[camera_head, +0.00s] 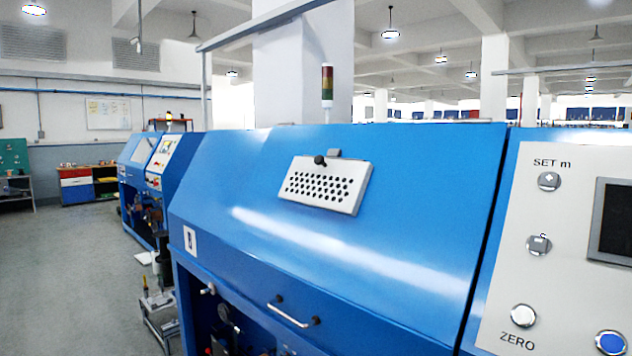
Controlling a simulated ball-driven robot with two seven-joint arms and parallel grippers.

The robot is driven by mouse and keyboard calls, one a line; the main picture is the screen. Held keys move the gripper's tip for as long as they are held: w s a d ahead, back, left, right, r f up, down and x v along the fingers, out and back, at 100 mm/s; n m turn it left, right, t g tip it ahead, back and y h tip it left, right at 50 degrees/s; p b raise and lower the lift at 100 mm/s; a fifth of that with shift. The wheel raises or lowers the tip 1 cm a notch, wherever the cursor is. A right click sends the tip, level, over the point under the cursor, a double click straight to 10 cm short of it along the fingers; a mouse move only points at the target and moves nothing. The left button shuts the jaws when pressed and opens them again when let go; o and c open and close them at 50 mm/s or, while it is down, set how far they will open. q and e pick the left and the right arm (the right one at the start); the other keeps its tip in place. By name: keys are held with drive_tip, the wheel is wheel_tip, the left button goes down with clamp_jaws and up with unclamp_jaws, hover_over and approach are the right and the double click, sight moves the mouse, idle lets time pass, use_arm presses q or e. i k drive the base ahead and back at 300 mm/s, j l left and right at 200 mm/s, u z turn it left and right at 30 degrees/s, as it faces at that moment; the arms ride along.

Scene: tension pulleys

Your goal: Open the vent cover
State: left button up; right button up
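The vent cover (325,184) is a light grey plate with rows of dark round holes, set on the sloped front of the blue machine (400,215). It sits flat or nearly flat against the panel. A dark round knob (320,160) and a small grey tab (334,153) show at its top edge. Neither of my grippers is in the picture.
A control panel (530,240) with buttons and a dark screen (615,220) is on the right. A silver handle (292,313) is below the vent. A signal light (327,86) stands behind the machine. Open grey floor (75,270) lies to the left.

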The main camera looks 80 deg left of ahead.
sight(334, 184)
drive_tip(key=u, duration=2.4)
